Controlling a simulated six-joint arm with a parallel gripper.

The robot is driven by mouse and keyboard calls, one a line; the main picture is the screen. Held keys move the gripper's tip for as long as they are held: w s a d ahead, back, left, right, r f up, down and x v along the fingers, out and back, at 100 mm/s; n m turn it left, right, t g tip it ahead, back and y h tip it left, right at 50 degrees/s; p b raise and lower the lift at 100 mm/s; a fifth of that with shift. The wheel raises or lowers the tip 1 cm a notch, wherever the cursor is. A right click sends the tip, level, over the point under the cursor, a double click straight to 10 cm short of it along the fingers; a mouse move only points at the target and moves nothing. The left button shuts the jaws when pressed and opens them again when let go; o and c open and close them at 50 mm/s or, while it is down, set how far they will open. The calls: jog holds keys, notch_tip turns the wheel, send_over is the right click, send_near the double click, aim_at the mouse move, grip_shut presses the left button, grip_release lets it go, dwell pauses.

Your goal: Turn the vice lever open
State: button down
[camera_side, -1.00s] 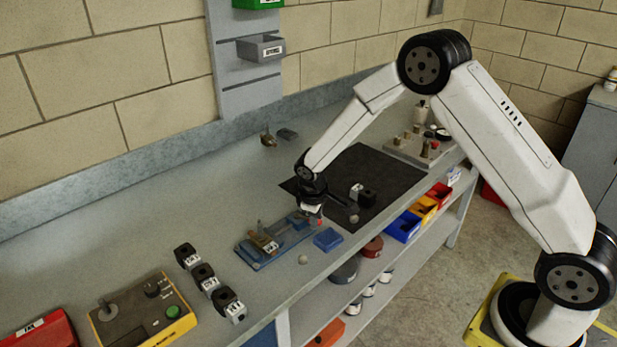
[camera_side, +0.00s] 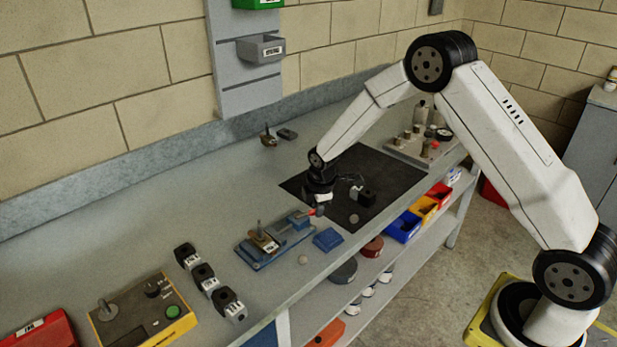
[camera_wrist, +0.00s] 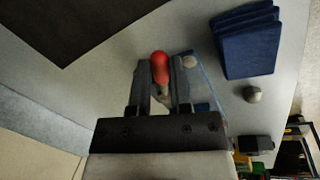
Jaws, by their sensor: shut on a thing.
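The blue vice (camera_side: 272,242) lies on the grey bench, with a brass-coloured part and an upright pin at its left end. Its lever has a red grip, which shows in the wrist view as the red lever grip (camera_wrist: 160,68). My gripper (camera_side: 318,207) is at the right end of the vice, beside the dark mat. In the wrist view my gripper (camera_wrist: 162,82) has its two fingers on either side of the red grip, shut on it. The fingers hide part of the lever's shaft and of the vice.
A folded blue cloth (camera_side: 328,239) lies just right of the vice, with a small round knob (camera_side: 303,260) in front. A dark mat (camera_side: 385,174) holds a black-and-white block (camera_side: 364,194). Several black-and-grey blocks (camera_side: 204,277) stand to the left.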

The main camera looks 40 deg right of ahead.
jog(key=shift+w+d+n+y, duration=0.25)
jog(key=shift+w+n, duration=0.35)
jog(key=shift+n, duration=0.65)
jog(key=shift+w+d+n+y, duration=0.2)
jog(key=shift+w+n, duration=0.35)
jog(key=shift+n, duration=0.7)
jog(key=c, duration=0.5)
grip_release()
jog(key=shift+c, duration=0.2)
jog(key=shift+a, duration=0.1)
jog(key=shift+r, duration=0.15)
jog(key=shift+s+r, duration=0.25)
jog(key=shift+r, duration=1)
jog(key=shift+s+r, duration=0.25)
jog(key=shift+r, duration=0.95)
jog(key=shift+s+r, duration=0.25)
jog(key=shift+r, duration=1)
jog(key=shift+s, duration=0.1)
